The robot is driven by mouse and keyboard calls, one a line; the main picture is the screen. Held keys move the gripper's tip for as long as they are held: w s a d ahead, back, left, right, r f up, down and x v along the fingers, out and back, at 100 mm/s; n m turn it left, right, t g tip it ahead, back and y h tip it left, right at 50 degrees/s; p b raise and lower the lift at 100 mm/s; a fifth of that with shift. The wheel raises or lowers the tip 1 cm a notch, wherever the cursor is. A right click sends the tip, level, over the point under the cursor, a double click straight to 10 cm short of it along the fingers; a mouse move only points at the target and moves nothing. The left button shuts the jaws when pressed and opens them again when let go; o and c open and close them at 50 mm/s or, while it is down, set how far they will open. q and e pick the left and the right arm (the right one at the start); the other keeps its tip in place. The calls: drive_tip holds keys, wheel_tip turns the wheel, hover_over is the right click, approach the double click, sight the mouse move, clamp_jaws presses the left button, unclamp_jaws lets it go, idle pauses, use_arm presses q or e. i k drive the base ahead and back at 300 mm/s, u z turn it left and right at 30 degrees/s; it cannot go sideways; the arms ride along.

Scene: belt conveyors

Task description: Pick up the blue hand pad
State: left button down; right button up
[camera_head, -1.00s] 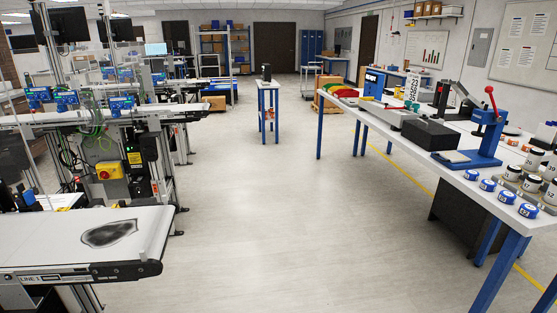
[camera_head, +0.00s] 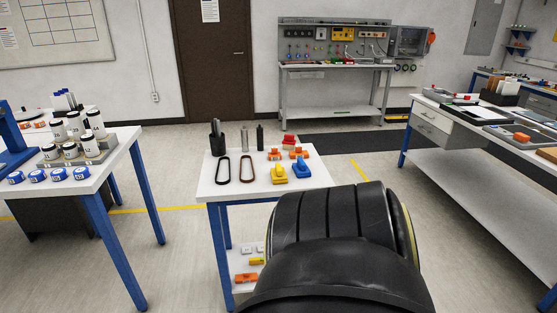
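A blue piece with a raised grip, which looks like the blue hand pad (camera_head: 302,169), lies on the white top of a small table (camera_head: 226,189) near the picture's middle. A similar yellow piece (camera_head: 280,174) lies close beside it on the left. Neither gripper is in view. A large black rounded shape, which seems to be part of my own arm, fills the lower middle and right and hides the table's front right side.
Orange pieces (camera_head: 299,153), two belt loops (camera_head: 247,169) and dark cylinders (camera_head: 260,136) share the small table. A bench with jars (camera_head: 107,174) stands left, and a grey workbench (camera_head: 453,130) right.

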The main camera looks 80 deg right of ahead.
sight(301, 169)
drive_tip(key=z, duration=2.6)
